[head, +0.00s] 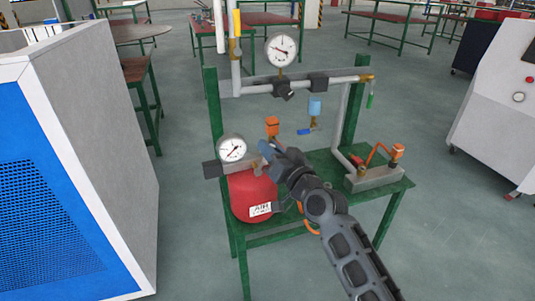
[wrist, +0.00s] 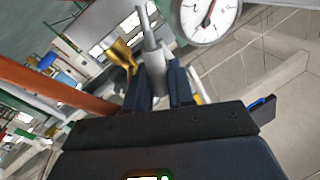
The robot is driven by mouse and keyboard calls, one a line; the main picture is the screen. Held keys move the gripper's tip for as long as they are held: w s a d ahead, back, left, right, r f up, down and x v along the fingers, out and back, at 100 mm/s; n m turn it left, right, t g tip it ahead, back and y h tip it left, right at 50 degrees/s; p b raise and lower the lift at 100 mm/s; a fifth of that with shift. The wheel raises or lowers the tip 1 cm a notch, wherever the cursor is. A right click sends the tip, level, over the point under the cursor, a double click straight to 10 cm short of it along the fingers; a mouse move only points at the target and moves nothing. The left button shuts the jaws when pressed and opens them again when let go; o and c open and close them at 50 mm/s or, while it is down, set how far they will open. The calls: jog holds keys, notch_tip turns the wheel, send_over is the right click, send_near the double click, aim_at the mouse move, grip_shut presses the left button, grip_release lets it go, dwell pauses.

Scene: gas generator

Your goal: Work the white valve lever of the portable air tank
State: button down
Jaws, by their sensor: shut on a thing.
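The red portable air tank (head: 252,187) with a white label lies on the green stand (head: 405,185). Its round gauge (head: 232,148) faces me at the tank's upper left and shows partly in the wrist view (wrist: 206,18). My gripper (head: 267,151) is just above the tank, right of the gauge. In the wrist view my gripper (wrist: 156,84) is shut on the pale grey-white valve lever (wrist: 153,58), which stands up between the two fingers. A brass fitting (wrist: 120,53) is left of the lever. In the head view my gripper hides the lever.
An orange-capped valve (head: 272,125) stands close behind my gripper. A blue-handled valve (head: 308,130) hangs behind it, and a grey pipe (head: 340,83) with a large gauge (head: 281,49) runs above.

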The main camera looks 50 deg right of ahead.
jog(key=c, duration=1.1)
grip_release()
jog(key=b+v, duration=0.1)
jog(key=v, duration=0.6)
jog(key=shift+s+a, duration=0.2)
jog(key=shift+s, duration=0.2)
jog(key=shift+f, duration=0.1)
